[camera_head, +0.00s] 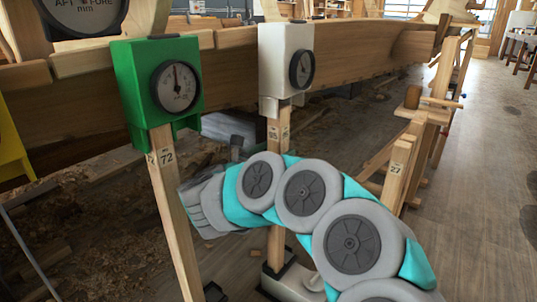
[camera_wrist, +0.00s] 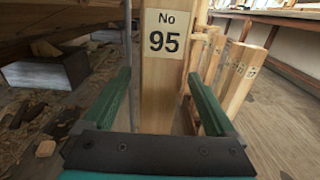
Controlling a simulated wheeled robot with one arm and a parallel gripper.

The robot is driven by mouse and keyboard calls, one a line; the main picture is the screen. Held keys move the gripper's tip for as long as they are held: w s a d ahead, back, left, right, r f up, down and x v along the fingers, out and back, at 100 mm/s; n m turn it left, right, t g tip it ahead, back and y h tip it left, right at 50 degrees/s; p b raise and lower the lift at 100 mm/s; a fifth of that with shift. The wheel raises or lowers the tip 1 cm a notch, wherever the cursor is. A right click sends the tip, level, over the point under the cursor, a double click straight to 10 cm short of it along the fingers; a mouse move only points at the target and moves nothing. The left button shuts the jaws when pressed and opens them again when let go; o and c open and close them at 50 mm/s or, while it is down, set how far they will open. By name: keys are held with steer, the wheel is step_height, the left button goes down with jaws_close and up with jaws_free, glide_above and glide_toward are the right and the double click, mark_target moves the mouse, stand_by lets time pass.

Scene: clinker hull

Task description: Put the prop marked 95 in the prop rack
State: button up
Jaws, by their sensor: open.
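The prop marked 95 (camera_wrist: 160,95) is an upright square wooden post with a "No 95" label, filling the middle of the wrist view. In the head view, the post under the white gauge box (camera_head: 284,55) appears to be this prop (camera_head: 276,245); my arm crosses in front of its middle. My gripper (camera_wrist: 158,74) is open, with its two green fingers either side of the post and gaps visible. In the head view the gripper is largely hidden at the end of my arm. Numbered posts at right (camera_wrist: 243,70), one marked 27 (camera_head: 396,172), may belong to the prop rack.
The planked hull (camera_head: 345,55) runs overhead. A prop marked 72 (camera_head: 170,210) under a green gauge box (camera_head: 165,82) stands left of my arm. A mallet (camera_head: 413,97) rests on the wooden stand at right. Open floor (camera_head: 470,200) lies to the right.

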steer(key=shift+x, duration=2.4)
steer(key=shift+c, duration=0.3)
jaws_close()
steer(key=shift+r+b, duration=0.4)
steer(key=shift+r, duration=0.1)
